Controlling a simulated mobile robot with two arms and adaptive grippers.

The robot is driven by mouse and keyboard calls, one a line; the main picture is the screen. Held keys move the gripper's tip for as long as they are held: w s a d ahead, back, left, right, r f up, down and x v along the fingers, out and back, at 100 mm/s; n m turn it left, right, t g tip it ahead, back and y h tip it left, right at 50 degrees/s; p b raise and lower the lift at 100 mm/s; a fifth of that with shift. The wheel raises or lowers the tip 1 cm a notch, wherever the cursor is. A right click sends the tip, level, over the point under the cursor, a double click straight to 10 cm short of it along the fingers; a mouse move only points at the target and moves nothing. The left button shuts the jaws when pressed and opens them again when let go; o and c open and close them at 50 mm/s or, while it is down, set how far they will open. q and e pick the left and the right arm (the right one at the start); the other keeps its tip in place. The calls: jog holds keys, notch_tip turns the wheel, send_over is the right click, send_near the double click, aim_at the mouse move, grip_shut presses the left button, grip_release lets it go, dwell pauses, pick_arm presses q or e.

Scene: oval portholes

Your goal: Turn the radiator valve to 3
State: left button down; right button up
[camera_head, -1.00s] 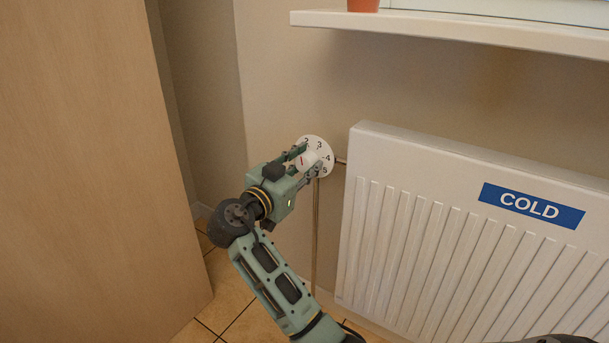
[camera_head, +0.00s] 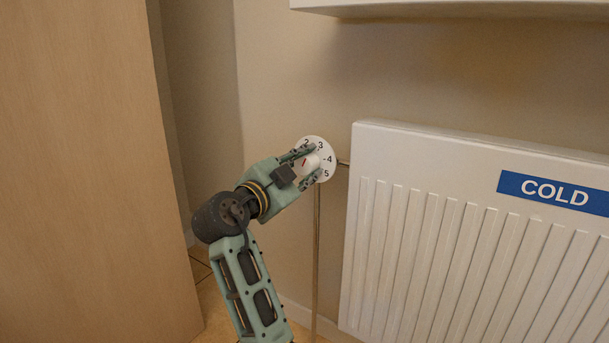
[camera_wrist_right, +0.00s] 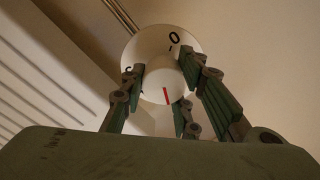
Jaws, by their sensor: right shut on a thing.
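The radiator valve is a white round dial (camera_head: 328,149) on the wall left of the radiator, with black numbers 2 to 5 showing. Its white knob (camera_head: 311,163) carries a red mark. My right gripper (camera_head: 315,163) is shut on the knob, with fingers on either side. In the right wrist view the knob (camera_wrist_right: 157,84) sits between the fingers (camera_wrist_right: 160,90). There its red mark lies on the side away from the dial's 0 (camera_wrist_right: 174,38). I cannot tell exactly which number the mark faces. My left gripper is out of view.
The white ribbed radiator (camera_head: 450,240) with a blue COLD sign (camera_head: 555,190) fills the right. A thin pipe (camera_head: 316,250) runs down below the valve. A wooden panel (camera_head: 90,170) stands at the left. A white sill (camera_head: 450,8) juts out above.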

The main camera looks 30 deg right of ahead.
jog(key=shift+s+d+f, duration=0.1)
jog(key=shift+s+f, duration=0.05)
jog(key=shift+f, duration=0.2)
jog(key=o, duration=0.8)
jog(key=shift+o, duration=1.2)
jog(key=shift+r, duration=0.15)
jog(key=v, duration=0.7)
jog(key=shift+a, duration=0.3)
jog(key=shift+s, duration=0.1)
